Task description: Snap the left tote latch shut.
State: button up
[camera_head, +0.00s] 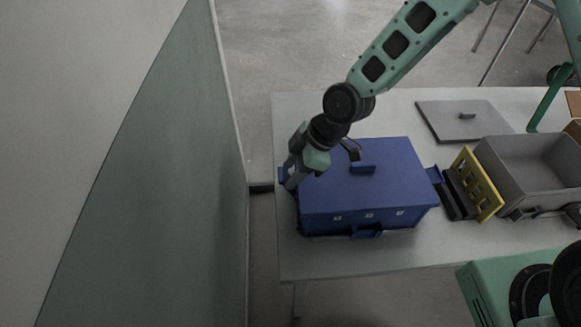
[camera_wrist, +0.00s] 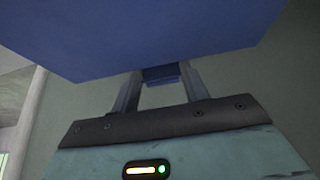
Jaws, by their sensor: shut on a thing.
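The blue tote (camera_head: 345,200) stands on the table with its lid on. My gripper (camera_head: 288,180) is at the tote's left end, shut on the left latch. In the wrist view the blue left latch (camera_wrist: 160,73) shows between the two fingertips (camera_wrist: 160,85), below the edge of the tote (camera_wrist: 150,35). A blue latch (camera_head: 433,174) sticks out at the tote's right end. How far the left latch is closed cannot be told, as my gripper covers most of it.
To the right stand a yellow rack (camera_head: 478,183) and a grey open bin (camera_head: 530,165). A grey lid (camera_head: 462,120) lies at the back of the table (camera_head: 350,257). A wall (camera_head: 170,200) rises close on the left. The table front is clear.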

jog(key=shift+a+r, duration=0.1)
dwell(0.3)
jog(key=o, duration=1.1)
jog(key=v, duration=1.7)
jog(key=shift+d+p, duration=0.35)
jog(key=shift+p, duration=0.05)
